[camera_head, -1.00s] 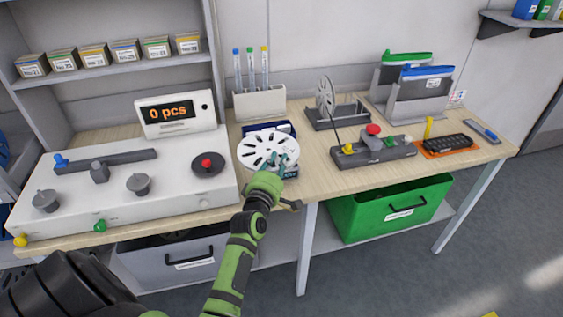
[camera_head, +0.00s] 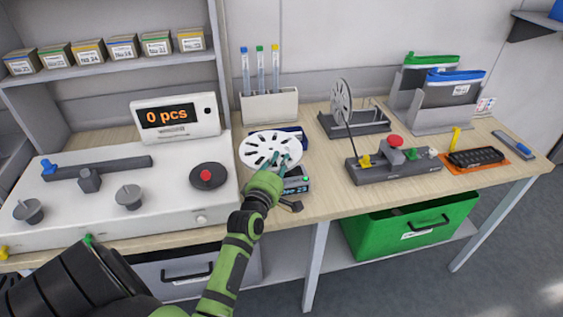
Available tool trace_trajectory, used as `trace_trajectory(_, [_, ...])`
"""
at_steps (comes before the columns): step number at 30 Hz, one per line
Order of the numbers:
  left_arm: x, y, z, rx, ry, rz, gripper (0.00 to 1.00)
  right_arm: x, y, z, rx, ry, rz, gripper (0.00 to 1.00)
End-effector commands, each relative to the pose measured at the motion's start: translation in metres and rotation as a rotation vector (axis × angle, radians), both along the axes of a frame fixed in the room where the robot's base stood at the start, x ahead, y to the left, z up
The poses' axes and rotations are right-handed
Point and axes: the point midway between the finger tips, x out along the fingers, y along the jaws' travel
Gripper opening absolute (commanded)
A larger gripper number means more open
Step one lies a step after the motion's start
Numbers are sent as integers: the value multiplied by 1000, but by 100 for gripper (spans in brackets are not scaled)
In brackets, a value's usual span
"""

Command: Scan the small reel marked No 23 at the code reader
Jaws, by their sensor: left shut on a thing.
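A white slotted reel (camera_head: 265,147) is held in my left gripper (camera_head: 281,166), whose fingers are shut at its near right edge. The reel is tilted towards me over a dark blue device with a small display (camera_head: 295,187), apparently the code reader. The reel hides much of the device, and I cannot tell whether they touch. Its lit display reads partly as 23, with a small green light above. The reel's own mark is not legible. My right gripper is not in view.
A white counting machine (camera_head: 120,210) with a 0 pcs display (camera_head: 165,115) stands left. A tube rack (camera_head: 269,106), a reel stand (camera_head: 355,125) and a grey fixture (camera_head: 395,170) stand behind and right. A green bin (camera_head: 405,228) is below.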

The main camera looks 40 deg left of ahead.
Motion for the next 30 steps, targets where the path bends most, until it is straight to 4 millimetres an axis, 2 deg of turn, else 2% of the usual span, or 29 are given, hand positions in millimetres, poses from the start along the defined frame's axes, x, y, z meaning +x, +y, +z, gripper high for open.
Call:
trace_trajectory(11, [-2,-1,3,0,-1,0,0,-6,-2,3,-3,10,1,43])
trace_trajectory(24, [-38,-44,35,-2,0,1,0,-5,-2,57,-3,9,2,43])
trace_trajectory(30, [-51,-59,42,-1,0,1,0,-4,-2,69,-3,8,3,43])
